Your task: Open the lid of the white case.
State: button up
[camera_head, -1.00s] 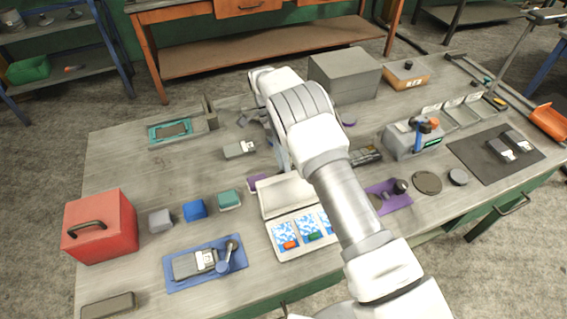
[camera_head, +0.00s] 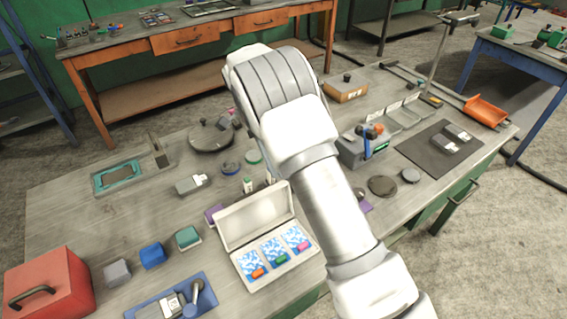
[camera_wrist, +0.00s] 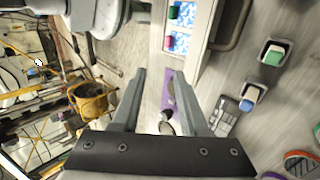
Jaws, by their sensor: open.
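The white case (camera_head: 284,276) stands open on the workbench in the head view. Its lid (camera_head: 256,217) is raised along the far side and leans back. Inside lie three blue-and-white patterned packets with an orange, a green and a pink piece on them. Part of the case (camera_wrist: 205,42) shows at the top of the wrist view, with two packets in sight. My gripper (camera_wrist: 163,92) is open and empty, with its two fingers spread apart and clear of the case. In the head view my arm hides the gripper.
Left of the case are small grey, blue and teal blocks, a red box (camera_head: 62,290) and a blue tray (camera_head: 190,308).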

jog(key=shift+d+r, duration=0.3)
jog(key=shift+d, duration=0.25)
jog(key=shift+d+r, duration=0.3)
jog(key=shift+d, duration=0.2)
